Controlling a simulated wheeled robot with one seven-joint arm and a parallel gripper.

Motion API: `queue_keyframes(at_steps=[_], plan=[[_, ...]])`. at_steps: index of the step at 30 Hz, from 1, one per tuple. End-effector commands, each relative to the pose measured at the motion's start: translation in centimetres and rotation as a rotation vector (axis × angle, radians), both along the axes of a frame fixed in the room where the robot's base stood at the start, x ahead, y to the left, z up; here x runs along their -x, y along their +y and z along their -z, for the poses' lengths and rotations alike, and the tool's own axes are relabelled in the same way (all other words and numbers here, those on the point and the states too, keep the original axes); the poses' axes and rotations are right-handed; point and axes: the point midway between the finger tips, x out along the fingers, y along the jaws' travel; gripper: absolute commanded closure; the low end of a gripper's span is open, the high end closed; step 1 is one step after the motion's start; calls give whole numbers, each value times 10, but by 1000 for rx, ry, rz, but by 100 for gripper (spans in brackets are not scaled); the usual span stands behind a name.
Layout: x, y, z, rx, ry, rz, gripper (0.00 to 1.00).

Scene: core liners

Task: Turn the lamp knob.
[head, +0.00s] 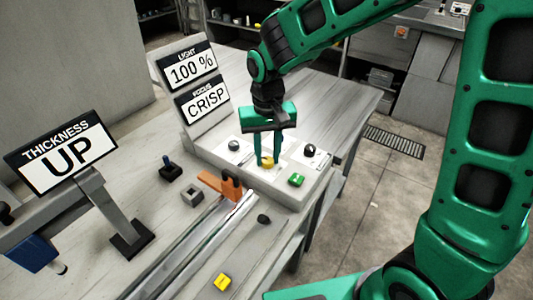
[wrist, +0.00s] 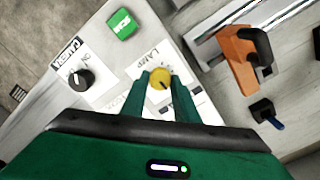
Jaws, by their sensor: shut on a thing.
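The lamp knob (wrist: 159,85) is a small yellow round knob on a white panel marked LAMP in the wrist view. In the head view the yellow knob (head: 267,162) sits on top of the grey control box (head: 223,160). My gripper (head: 267,158) points straight down over it, with its green fingers on either side. In the wrist view my gripper (wrist: 162,82) is shut on the yellow knob, and the fingers hide part of its panel. A display (head: 194,70) reads LIGHT 100 %, and another (head: 203,102) reads FOCUS CRISP.
A black camera knob (wrist: 80,79) and a green button (wrist: 121,24) are near the lamp knob. An orange clamp (head: 223,185) with a black handle stands in front of the box. A sign (head: 62,155) reads THICKNESS UP. A yellow block (head: 222,282) lies near the rail.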

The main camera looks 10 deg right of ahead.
Motion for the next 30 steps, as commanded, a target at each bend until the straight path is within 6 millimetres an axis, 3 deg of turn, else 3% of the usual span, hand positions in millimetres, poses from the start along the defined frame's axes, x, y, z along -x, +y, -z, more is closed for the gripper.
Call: queue_keyframes(at_steps=[12, 29, 30], plan=[[-1, 0, -1, 0, -3, -215, 95], [-1, 0, -1, 0, -3, -252, 95], [-1, 0, -1, 0, -3, -252, 70]])
